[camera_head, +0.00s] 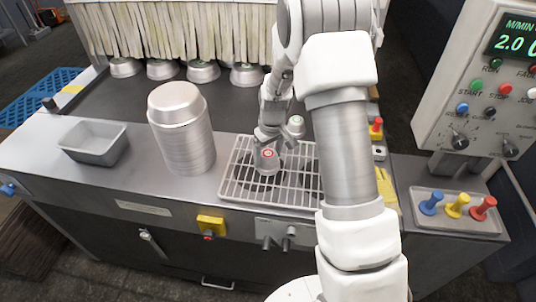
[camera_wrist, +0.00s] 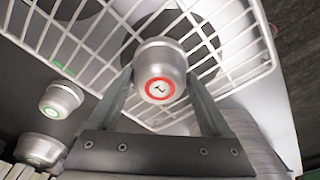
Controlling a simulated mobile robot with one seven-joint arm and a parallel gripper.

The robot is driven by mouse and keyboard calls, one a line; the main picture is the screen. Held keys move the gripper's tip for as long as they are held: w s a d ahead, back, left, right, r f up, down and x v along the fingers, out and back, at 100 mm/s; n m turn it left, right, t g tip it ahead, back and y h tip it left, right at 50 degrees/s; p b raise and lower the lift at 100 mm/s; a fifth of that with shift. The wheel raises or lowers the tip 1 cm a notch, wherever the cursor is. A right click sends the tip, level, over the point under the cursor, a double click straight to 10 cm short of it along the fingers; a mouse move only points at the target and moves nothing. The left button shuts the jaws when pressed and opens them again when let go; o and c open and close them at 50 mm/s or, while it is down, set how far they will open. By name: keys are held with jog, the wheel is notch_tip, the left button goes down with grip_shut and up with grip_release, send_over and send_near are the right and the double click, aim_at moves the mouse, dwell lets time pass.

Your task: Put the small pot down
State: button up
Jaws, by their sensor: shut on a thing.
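The small pot, a little metal cup with a red ring on top, sits between my fingers in the wrist view (camera_wrist: 160,72) and the head view (camera_head: 267,161). My gripper (camera_head: 266,150) is shut on it, one finger on each side, also in the wrist view (camera_wrist: 163,90). The pot is upright over the white wire rack (camera_head: 230,187). I cannot tell if its base touches the rack, whose wires also show in the wrist view (camera_wrist: 235,45). My arm hides the rack's right end.
Green-ringed small pots stand behind the rack, one in the head view (camera_head: 295,125) and two in the wrist view (camera_wrist: 62,99). A tall stack of pans (camera_head: 183,135) and a grey tray (camera_head: 95,143) stand left. Pans sit under the strip curtain (camera_head: 165,30). A control box (camera_head: 480,80) stands right.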

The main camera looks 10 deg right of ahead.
aim_at(271, 156)
jog(key=o, duration=1.2)
jog(key=shift+c, duration=0.2)
notch_tip(271, 156, up, 12)
jog(key=s+r, duration=0.1)
jog(key=s, duration=0.1)
jog(key=s+r+m+t, duration=0.2)
jog(key=s+r, duration=0.9)
jog(key=s+r+m+t, duration=0.2)
jog(key=s+r, duration=0.1)
jog(key=s, duration=1.1)
jog(key=shift+s+a+r, duration=0.15)
jog(key=shift+s+r, duration=0.05)
jog(key=shift+s, duration=0.05)
